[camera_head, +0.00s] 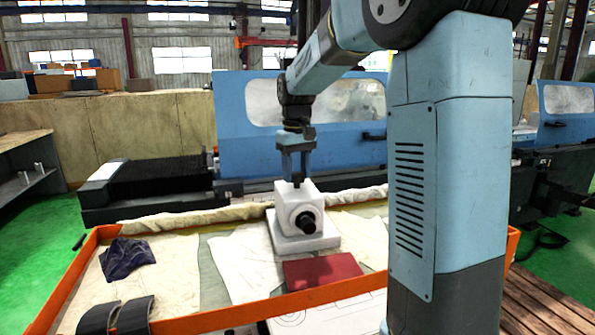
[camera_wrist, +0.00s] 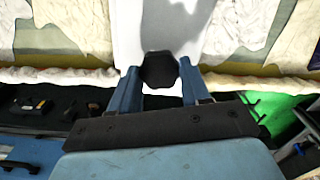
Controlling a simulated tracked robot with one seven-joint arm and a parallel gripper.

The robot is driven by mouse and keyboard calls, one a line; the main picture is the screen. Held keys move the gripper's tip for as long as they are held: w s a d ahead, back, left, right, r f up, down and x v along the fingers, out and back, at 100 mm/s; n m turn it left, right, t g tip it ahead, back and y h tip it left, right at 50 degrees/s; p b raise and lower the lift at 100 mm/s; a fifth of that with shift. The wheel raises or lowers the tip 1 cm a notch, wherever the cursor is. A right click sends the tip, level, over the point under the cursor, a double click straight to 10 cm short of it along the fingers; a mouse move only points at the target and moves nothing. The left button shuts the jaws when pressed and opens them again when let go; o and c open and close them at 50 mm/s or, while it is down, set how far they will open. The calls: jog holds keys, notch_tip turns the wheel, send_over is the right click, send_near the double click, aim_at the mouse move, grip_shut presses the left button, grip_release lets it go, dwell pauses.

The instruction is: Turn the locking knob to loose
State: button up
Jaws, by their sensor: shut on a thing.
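A white block-shaped unit (camera_head: 289,205) stands on a white base on the cloth-covered worktop, with a round black part (camera_head: 307,223) on its front. My gripper (camera_head: 297,177) points straight down at the top of this unit. Any loose or locked marking cannot be made out.
A red flat book-like object (camera_head: 322,271) lies in front of the unit. A dark blue cloth (camera_head: 127,257) and black curved pieces (camera_head: 133,316) lie to the left. An orange rim (camera_head: 70,272) edges the worktop. The blue grinder (camera_head: 240,125) stands behind.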

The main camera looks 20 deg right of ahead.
aim_at(296, 173)
jog(key=shift+a+r+n, duration=0.1)
jog(key=shift+n, duration=0.5)
jog(key=o, duration=1.1)
notch_tip(296, 173, up, 14)
jog(key=shift+f, duration=0.2)
